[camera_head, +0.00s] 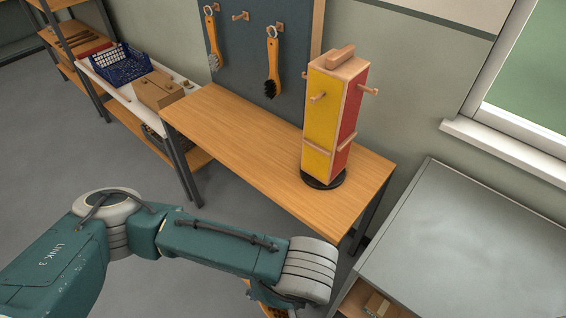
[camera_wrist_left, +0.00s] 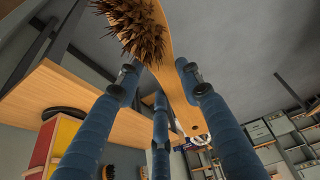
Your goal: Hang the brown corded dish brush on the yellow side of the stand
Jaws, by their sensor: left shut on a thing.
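The stand (camera_head: 321,118) is a tall block on a black round base on the wooden table. Its yellow side (camera_head: 320,122) faces front-left and its red side (camera_head: 350,115) faces right. One wooden peg (camera_head: 318,98) sticks out of the yellow side, another (camera_head: 369,90) out of the red. In the left wrist view my left gripper (camera_wrist_left: 160,76) is shut on the wooden handle of a brush with brown bristles (camera_wrist_left: 143,38). The cord is not clear. The stand's yellow side (camera_wrist_left: 41,146) shows at lower left there. My right gripper is out of view.
Two brushes hang on the grey pegboard, one grey-bristled (camera_head: 213,42) and one black-bristled (camera_head: 272,62). The wooden table (camera_head: 235,125) is clear left of the stand. A grey cabinet (camera_head: 470,250) stands at right, and a blue basket (camera_head: 120,65) sits at left.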

